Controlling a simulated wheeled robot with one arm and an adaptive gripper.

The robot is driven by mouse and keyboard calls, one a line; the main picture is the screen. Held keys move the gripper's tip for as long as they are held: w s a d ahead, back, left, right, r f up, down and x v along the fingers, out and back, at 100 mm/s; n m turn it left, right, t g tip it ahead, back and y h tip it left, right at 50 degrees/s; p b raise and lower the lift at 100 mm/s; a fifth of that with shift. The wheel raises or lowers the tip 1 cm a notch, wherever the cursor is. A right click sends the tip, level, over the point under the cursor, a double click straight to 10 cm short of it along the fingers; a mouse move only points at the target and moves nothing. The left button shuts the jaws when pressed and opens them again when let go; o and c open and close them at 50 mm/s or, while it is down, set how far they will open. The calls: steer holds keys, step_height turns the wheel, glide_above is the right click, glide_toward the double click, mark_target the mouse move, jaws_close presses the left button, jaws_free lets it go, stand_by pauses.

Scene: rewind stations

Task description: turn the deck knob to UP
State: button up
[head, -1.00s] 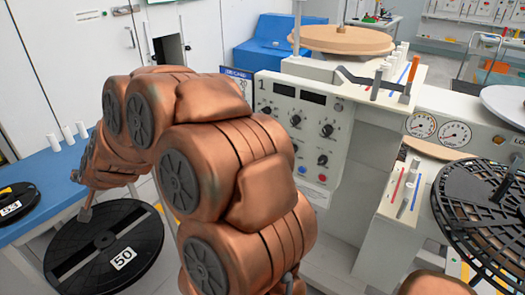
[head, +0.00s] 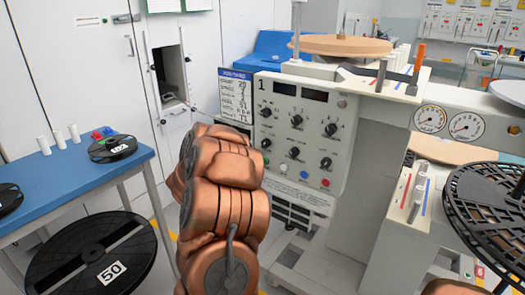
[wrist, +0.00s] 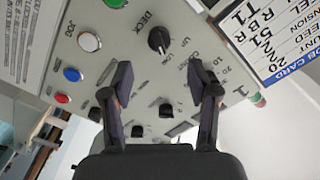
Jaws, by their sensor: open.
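The deck knob (wrist: 158,40) is a round black knob beside the printed word DECK on the pale control panel (head: 345,150). UP and LOW are printed next to it. Its pale mark seems to face the LOW side, but is too small to be sure. In the wrist view my gripper (wrist: 162,82) is open and empty, its dark fingers spread in front of the panel. The knob shows beyond the gap, just above the fingertips in the picture and apart from them. In the head view my copper arm hides the gripper.
Other black knobs sit on the panel, with a red button (wrist: 62,98), a blue button (wrist: 72,74) and a white button (wrist: 91,42) beside them. A job card (head: 236,92) stands at the panel's left edge. A blue table (head: 75,175) and a black reel (head: 85,265) are left.

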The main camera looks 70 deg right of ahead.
mark_target(263, 145)
steer(key=shift+x, duration=3.9)
steer(key=shift+c, duration=0.3)
steer(key=c, duration=1)
steer(key=shift+a, duration=0.2)
jaws_close()
steer(key=shift+d, duration=0.1)
